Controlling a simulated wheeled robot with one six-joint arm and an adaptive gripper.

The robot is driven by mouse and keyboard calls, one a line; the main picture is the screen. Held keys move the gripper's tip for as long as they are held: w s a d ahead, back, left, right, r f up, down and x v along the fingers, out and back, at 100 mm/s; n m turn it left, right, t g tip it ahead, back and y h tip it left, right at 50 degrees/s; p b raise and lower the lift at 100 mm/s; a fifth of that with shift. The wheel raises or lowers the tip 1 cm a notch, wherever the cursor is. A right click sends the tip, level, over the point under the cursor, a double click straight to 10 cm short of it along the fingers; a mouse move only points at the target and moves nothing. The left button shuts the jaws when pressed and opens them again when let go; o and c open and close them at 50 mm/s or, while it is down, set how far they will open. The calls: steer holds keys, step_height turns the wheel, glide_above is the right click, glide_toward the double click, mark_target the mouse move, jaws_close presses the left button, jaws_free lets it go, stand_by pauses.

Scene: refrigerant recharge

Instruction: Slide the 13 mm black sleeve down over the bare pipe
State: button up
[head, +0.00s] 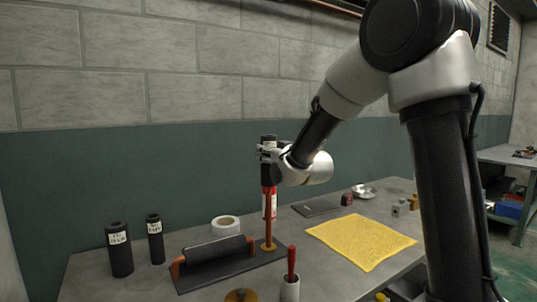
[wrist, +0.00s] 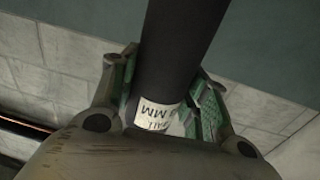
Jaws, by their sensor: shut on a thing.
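My gripper (head: 268,153) is shut on a black sleeve (head: 268,141), held upright above the bench. In the wrist view the sleeve (wrist: 178,50) runs between the green-padded fingers (wrist: 160,95). Its white label (wrist: 157,114) reads "MM"; the number is not legible. The bare pipe (head: 268,222), copper-coloured, stands upright directly below the sleeve, on a dark base plate (head: 225,270). The sleeve's lower end is close to the pipe's top. I cannot tell whether it is around the pipe or just above it.
Two labelled black sleeves (head: 119,250) (head: 155,240) stand at the left. A red-and-white bottle (head: 271,203) stands behind the pipe. A white tape roll (head: 225,225), a red-handled tool in a cup (head: 290,288) and a yellow cloth (head: 360,241) are nearby.

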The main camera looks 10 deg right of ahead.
mark_target(270, 199)
steer(key=shift+f, duration=0.15)
stand_by(0.4)
steer(key=shift+f, duration=1.85)
steer(key=shift+f, duration=2)
steer(key=shift+f, duration=2)
steer(key=shift+f, duration=0.1)
steer(key=shift+f, duration=1.6)
steer(key=shift+s+f, duration=0.1)
steer(key=shift+f, duration=0.25)
